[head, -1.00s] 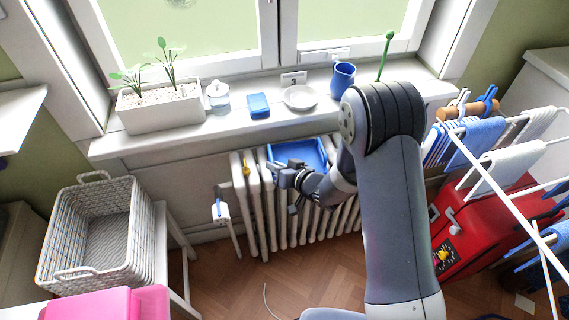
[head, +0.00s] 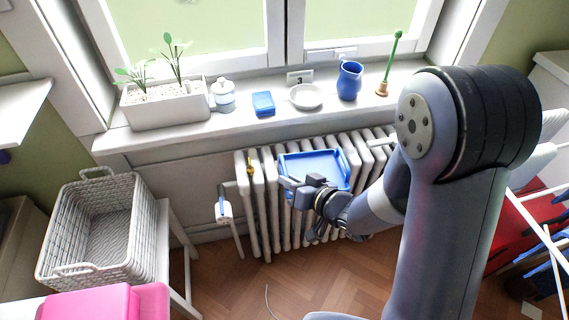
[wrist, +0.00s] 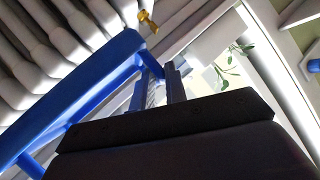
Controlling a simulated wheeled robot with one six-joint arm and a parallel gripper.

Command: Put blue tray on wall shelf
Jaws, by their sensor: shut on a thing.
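The blue tray (head: 318,166) is a shallow rectangular tray with a raised rim, held in front of the white radiator below the window sill. My gripper (head: 288,184) is shut on its near left edge. In the wrist view the tray (wrist: 88,88) runs diagonally up the left side, and the fingers of my gripper (wrist: 161,78) meet its edge. A white wall shelf (head: 20,108) juts from the green wall at the far left of the head view; only part of it shows.
The window sill (head: 185,140) holds a planter (head: 163,109), a jar, a blue box, a plate and a blue jug (head: 349,82). A woven basket (head: 145,225) stands at left. A drying rack (head: 535,215) and red case are at right.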

